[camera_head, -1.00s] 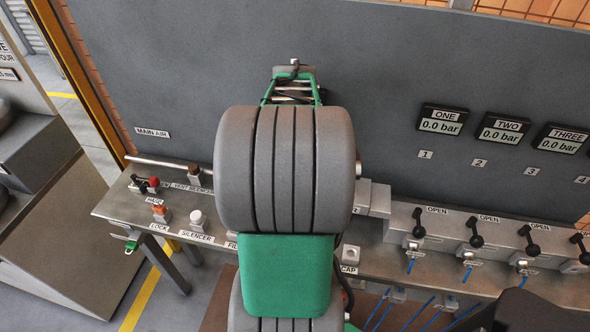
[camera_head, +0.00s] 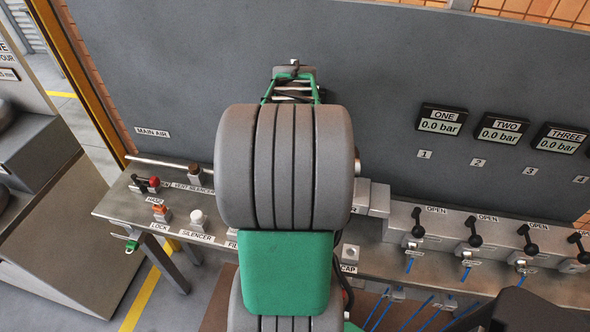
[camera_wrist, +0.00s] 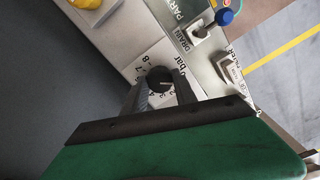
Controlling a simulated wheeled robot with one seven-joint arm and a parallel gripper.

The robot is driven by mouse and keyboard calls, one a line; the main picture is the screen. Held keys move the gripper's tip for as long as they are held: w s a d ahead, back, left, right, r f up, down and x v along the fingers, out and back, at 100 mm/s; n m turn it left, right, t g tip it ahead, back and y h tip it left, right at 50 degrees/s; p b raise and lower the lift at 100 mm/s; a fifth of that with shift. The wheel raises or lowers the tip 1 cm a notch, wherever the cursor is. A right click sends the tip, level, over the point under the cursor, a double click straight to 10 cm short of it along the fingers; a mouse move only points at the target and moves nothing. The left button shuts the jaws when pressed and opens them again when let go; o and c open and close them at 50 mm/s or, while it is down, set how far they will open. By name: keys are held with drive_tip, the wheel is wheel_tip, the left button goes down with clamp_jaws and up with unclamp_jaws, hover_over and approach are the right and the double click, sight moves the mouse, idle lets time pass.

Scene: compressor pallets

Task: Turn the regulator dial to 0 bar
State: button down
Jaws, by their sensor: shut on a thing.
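The regulator dial (camera_wrist: 158,79) is a small round black knob with a short pale mark on it. It stands on a white scale plate (camera_wrist: 140,67) printed with numbers and "bar". In the wrist view my gripper (camera_wrist: 160,88) has a grey finger on each side of the knob and is shut on it. The fingers cover part of the scale, and which number the mark points to cannot be read for certain. In the head view my arm hides the dial and the gripper.
Gauges ONE (camera_head: 441,119), TWO (camera_head: 502,129) and THREE (camera_head: 561,139) read 0.0 bar on the grey back panel. Black-handled valves (camera_head: 475,238) line the bench to the right. A blue-knobbed part (camera_wrist: 224,17) stands near the dial, by the drain label. A yellow part (camera_wrist: 86,3) is at the top.

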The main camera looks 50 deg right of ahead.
drive_tip(key=shift+n, duration=0.8)
drive_tip(key=c, duration=1)
unclamp_jaws()
drive_tip(key=shift+r, duration=0.1)
wheel_tip(320, 180, up, 8)
drive_tip(key=shift+f, duration=0.15)
